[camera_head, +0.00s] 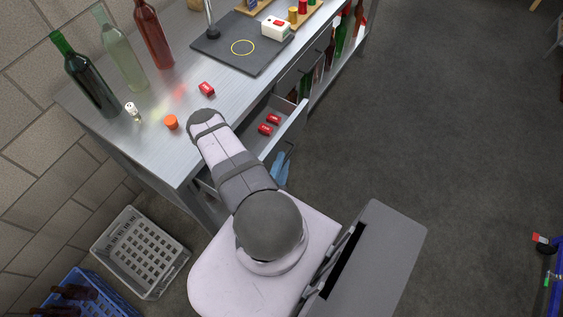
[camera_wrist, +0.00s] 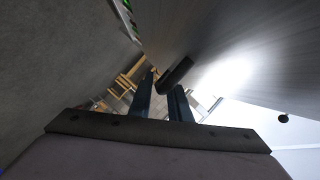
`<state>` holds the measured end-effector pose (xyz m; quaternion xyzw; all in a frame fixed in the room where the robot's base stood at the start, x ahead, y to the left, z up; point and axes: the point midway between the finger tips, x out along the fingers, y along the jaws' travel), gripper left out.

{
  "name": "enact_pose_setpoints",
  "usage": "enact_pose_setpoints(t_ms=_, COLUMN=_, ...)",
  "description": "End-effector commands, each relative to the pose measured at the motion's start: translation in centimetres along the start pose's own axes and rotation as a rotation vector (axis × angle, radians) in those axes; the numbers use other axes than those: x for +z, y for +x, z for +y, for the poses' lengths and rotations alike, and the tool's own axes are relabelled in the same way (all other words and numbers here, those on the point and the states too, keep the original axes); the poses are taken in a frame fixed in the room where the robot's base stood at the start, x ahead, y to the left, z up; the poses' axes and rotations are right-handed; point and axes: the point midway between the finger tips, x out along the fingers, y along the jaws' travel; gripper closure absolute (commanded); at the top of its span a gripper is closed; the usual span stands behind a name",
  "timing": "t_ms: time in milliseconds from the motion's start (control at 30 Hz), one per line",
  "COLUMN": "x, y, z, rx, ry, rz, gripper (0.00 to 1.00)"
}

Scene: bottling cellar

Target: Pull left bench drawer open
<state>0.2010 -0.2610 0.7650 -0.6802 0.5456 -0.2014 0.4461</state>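The left bench drawer (camera_head: 293,123) stands pulled out from the bench, and its inside shows, with two red items (camera_head: 269,124) in it. Its brushed-metal front (camera_wrist: 222,45) fills the upper right of the wrist view. My gripper's blue fingers (camera_head: 281,168) are at the drawer front. In the wrist view the gripper (camera_wrist: 162,92) has the dark handle (camera_wrist: 178,72) between its fingertips, with a narrow gap about the handle's width. It looks closed around the handle. My arm hides the drawer's near end in the head view.
On the bench (camera_head: 180,100) stand bottles (camera_head: 90,84), an orange cap (camera_head: 171,121), a red item (camera_head: 206,88) and a dark mat (camera_head: 225,58). A second closed drawer (camera_head: 300,72) is farther along. Crates (camera_head: 141,252) stand lower left. The floor (camera_head: 430,110) right of the bench is clear.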

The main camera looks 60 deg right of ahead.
Motion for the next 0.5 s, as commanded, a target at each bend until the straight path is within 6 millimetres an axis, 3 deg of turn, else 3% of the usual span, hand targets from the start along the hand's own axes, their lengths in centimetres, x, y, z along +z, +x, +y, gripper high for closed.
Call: enact_pose_setpoints(t_ms=500, x=0.3, y=-0.46, z=0.01, rx=0.005, ry=-0.006, rz=-0.01, gripper=0.83)
